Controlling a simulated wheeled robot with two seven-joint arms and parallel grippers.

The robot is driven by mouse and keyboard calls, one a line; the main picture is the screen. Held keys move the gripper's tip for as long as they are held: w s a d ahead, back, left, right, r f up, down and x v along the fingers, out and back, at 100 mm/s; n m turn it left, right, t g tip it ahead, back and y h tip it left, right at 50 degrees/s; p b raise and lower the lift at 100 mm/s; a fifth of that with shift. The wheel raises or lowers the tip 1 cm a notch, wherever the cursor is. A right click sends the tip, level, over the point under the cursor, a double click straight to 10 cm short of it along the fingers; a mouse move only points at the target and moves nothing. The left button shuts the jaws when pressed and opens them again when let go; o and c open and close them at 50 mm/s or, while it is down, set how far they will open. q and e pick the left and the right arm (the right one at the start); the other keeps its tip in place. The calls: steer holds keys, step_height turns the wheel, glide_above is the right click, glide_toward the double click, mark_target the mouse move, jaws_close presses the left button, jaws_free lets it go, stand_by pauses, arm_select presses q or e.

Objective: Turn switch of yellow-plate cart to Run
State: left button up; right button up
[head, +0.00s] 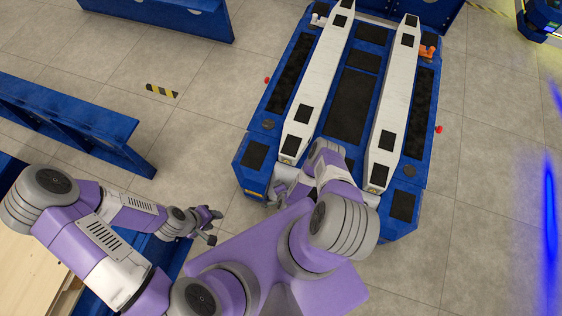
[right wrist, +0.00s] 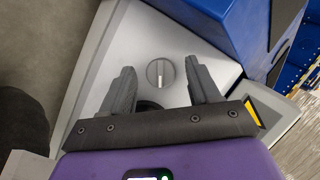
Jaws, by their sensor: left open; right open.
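The blue cart (head: 349,105) with two long white beams stands ahead in the head view. In the right wrist view, a round grey rotary switch (right wrist: 160,73) with a pale pointer bar sits on the cart's light grey panel (right wrist: 135,40). The bar runs about up and down in that picture; no position labels are readable. My right gripper (right wrist: 158,67) is open, one finger on each side of the switch; contact cannot be told. A yellow patch (right wrist: 253,112) shows beside the gripper at the panel's edge. My left gripper (head: 212,228) is open and empty, left of the cart.
A blue rack (head: 75,120) stands at the left, and another blue frame (head: 170,12) at the top. The tiled floor is clear right of the cart.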

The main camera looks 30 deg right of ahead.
steer(key=p+v, duration=0.3)
steer(key=v, duration=0.4)
stand_by(0.4)
steer(key=w+a+r+n+g+y+p, duration=0.1)
steer(key=w+a+r+n+y, duration=0.1)
steer(key=r+n, duration=0.35)
steer(key=w+a+r+n+g+y+p, duration=0.1)
steer(key=w+r+n+y, duration=0.15)
steer(key=r, duration=0.65)
steer(key=s+a+r+n+g+y+p, duration=0.1)
steer(key=s+a+r+n+g, duration=0.1)
steer(key=r, duration=0.6)
steer(key=s+a+r+n+g+y+p, duration=0.1)
steer(key=s+a+r+n+g, duration=0.1)
steer(key=r, duration=0.7)
steer(key=s+a+n, duration=0.1)
steer(key=s+n, duration=0.1)
steer(key=n, duration=0.1)
steer(key=shift+s+a+r+n, duration=0.2)
steer(key=shift+a+n, duration=0.1)
